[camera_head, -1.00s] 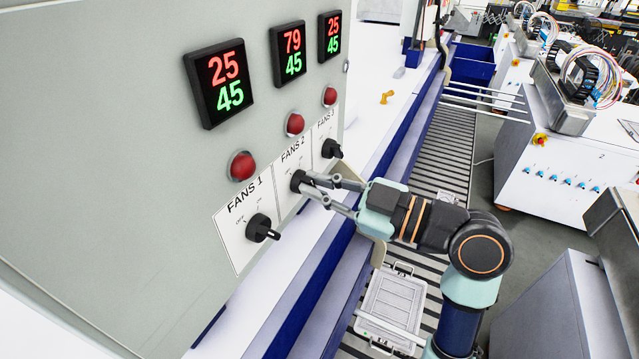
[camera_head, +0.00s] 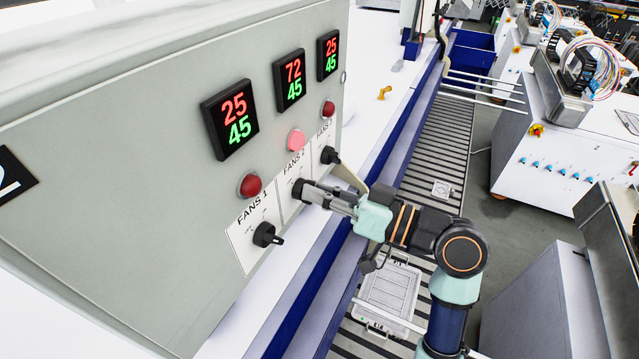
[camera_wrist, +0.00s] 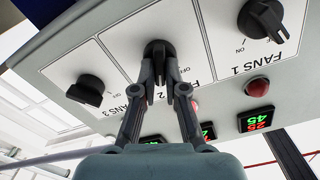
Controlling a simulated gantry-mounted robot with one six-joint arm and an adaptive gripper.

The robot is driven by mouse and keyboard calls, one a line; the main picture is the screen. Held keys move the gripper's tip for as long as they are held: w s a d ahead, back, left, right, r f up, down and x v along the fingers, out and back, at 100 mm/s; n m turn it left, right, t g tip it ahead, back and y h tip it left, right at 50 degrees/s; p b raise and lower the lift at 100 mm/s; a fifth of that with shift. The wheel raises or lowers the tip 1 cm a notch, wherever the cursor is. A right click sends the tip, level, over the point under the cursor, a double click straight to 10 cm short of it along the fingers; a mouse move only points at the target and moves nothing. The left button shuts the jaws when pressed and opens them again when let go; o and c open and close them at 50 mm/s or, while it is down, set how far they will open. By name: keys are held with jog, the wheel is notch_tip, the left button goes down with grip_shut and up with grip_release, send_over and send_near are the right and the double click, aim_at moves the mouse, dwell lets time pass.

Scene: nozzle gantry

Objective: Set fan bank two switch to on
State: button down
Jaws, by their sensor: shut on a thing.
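The fans 2 switch is a black rotary knob (camera_head: 299,187) on the grey control panel (camera_head: 130,190), between the fans 1 knob (camera_head: 265,235) and the fans 3 knob (camera_head: 330,155). My gripper (camera_head: 308,192) is shut on the fans 2 knob. In the wrist view the two fingertips (camera_wrist: 166,75) meet at this knob (camera_wrist: 157,48), partly hiding it and its label. The lamp (camera_head: 296,139) above fans 2 glows light pink. The display (camera_head: 289,80) above it reads red 72 over green 45.
The red lamps for fans 1 (camera_head: 250,185) and fans 3 (camera_head: 328,109) are dark red. Their displays read 25 over 45. A roller conveyor (camera_head: 440,150) with a light crate (camera_head: 390,290) runs below my arm.

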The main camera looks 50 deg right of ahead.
jog(key=shift+m+p, duration=0.35)
jog(key=shift+m, duration=0.25)
jog(key=c, duration=1.2)
grip_release()
jog(key=v, duration=1.2)
jog(key=shift+f, duration=0.1)
